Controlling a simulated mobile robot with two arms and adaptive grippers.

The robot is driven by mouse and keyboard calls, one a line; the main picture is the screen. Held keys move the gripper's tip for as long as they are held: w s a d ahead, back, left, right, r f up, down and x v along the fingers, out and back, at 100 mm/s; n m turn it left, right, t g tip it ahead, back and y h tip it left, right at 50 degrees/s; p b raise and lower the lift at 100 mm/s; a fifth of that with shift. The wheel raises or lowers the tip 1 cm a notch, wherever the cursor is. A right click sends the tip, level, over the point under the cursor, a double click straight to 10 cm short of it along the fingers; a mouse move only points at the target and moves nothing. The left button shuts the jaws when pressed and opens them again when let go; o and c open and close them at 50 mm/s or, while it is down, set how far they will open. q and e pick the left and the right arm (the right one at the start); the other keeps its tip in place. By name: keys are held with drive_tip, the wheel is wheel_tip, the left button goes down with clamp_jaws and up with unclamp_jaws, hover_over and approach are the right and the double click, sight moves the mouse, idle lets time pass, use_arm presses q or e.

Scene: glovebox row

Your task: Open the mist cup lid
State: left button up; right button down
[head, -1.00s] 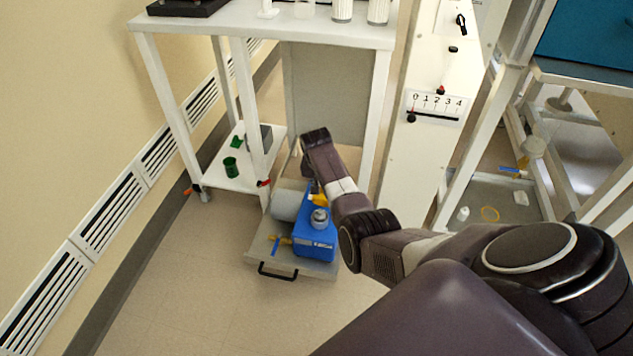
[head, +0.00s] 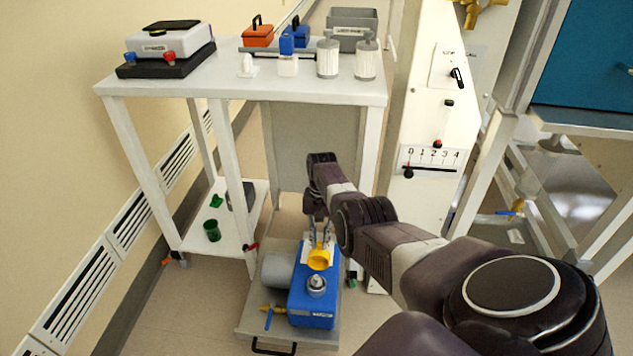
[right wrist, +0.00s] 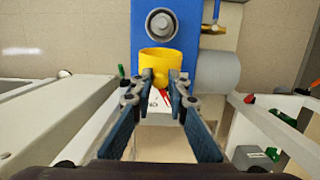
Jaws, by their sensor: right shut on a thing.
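A blue pump-like box (head: 312,302) stands on a low pull-out tray (head: 250,318) under the white bench. It has a grey round cap (head: 316,284) on top. A yellow cup-shaped part, which looks like the mist cup lid (head: 318,262), sits at the box's far end. It also shows in the right wrist view (right wrist: 160,60), where its round face is seen beside the grey cap. My right gripper (right wrist: 160,80) is shut on the yellow part's near tab, and in the head view the gripper (head: 318,238) reaches down from above. How far the lid is tilted is unclear. My left gripper is not in view.
A grey cylinder (head: 276,270) lies beside the blue box. A yellow valve with a blue handle (head: 270,310) is at the tray's left front. Floor left of the tray is clear.

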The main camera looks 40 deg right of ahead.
drive_tip(key=shift+w, duration=0.1)
idle(0.3)
drive_tip(key=c, duration=1.8)
unclamp_jaws()
drive_tip(key=shift+c, duration=0.2)
wheel_tip(320, 180, up, 12)
drive_tip(key=w+d, duration=0.1)
drive_tip(key=shift+d, duration=0.25)
drive_tip(key=shift+w+f, duration=0.1)
drive_tip(key=shift+f, duration=0.05)
